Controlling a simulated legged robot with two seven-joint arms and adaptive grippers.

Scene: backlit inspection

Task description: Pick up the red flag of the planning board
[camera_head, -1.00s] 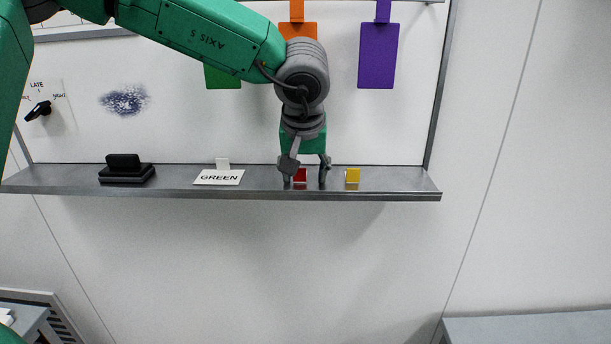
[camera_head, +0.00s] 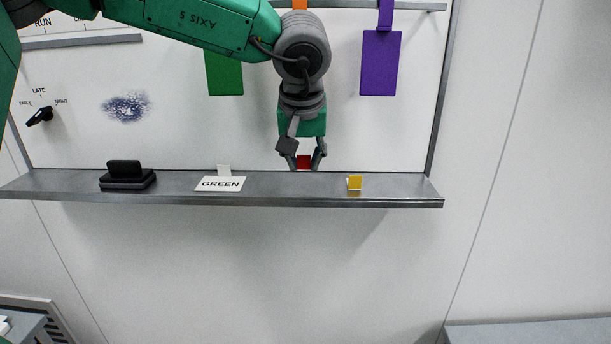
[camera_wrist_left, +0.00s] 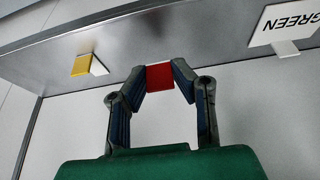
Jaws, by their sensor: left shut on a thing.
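The red flag (camera_head: 303,162) is a small red block between the fingertips of my left gripper (camera_head: 303,164). The gripper is shut on it, with a finger on either side, and holds it near the back of the ledge, seemingly just above it. In the left wrist view the red flag (camera_wrist_left: 159,78) shows between the two dark fingers of the left gripper (camera_wrist_left: 159,80). The planning board (camera_head: 190,135) is white, behind the gripper. My right gripper is not in view.
The grey ledge (camera_head: 400,188) carries a yellow block (camera_head: 354,183), a white card reading GREEN (camera_head: 220,184) and a black eraser-like block (camera_head: 127,177). A green tag (camera_head: 225,75) and a purple tag (camera_head: 380,65) hang above. A black knob (camera_head: 40,117) is at left.

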